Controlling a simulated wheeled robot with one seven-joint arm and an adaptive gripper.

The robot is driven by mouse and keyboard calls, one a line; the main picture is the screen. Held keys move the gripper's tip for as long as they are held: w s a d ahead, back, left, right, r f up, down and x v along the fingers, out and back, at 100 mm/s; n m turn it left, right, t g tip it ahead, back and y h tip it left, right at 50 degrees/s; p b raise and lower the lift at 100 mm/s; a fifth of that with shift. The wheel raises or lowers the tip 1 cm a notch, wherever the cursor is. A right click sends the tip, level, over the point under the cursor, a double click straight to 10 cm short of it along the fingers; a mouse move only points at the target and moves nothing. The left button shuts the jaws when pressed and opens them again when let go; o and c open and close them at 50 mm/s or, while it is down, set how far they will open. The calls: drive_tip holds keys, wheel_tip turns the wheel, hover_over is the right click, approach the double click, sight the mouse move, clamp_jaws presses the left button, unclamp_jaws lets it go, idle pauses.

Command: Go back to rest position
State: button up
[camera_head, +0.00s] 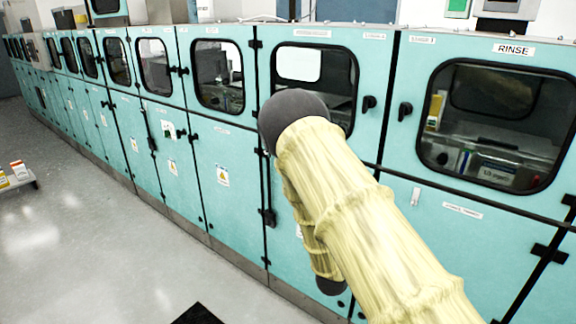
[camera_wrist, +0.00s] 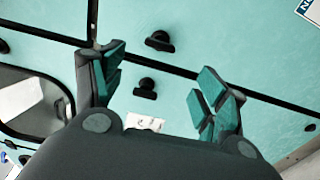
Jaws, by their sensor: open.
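My gripper (camera_wrist: 160,90) shows in the wrist view with its two fingers spread apart and teal pads facing each other. Nothing is between the fingers. Behind them is a teal cabinet front (camera_wrist: 250,65) with black latches. In the head view my arm, in a pale yellow cover, reaches up from the lower right in front of the cabinets. My gripper cannot be made out in the head view.
A long row of teal cabinets (camera_head: 235,155) with dark windows runs from the left back to the right. The window under the RINSE label (camera_head: 513,49) is at right. Grey floor (camera_head: 90,235) is open at left. A low platform (camera_head: 18,184) with small boxes stands at the left edge.

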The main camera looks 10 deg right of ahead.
drive_tip(key=s+a+f+m+g+y, duration=0.2)
drive_tip(key=s+a+f+y, duration=0.15)
drive_tip(key=s+f, duration=0.55)
drive_tip(key=s+a+f+m+g+y, duration=0.1)
drive_tip(key=s+a+f+g+y, duration=0.2)
drive_tip(key=s+f, duration=0.65)
drive_tip(key=s+a+f+m+g+y, duration=0.2)
drive_tip(key=s+a, duration=0.2)
drive_tip(key=s, duration=0.4)
drive_tip(key=s+a+f+m+g+y, duration=0.1)
drive_tip(key=s+a+f+g+y, duration=0.1)
drive_tip(key=s, duration=0.7)
drive_tip(key=s+a+f+m+g+y, duration=0.2)
drive_tip(key=s+a, duration=0.4)
drive_tip(key=s, duration=0.3)
wheel_tip(320, 180, down, 2)
drive_tip(key=shift+s+f+m+g+y, duration=0.15)
drive_tip(key=shift+m+g+y, duration=0.2)
drive_tip(key=shift+y, duration=0.2)
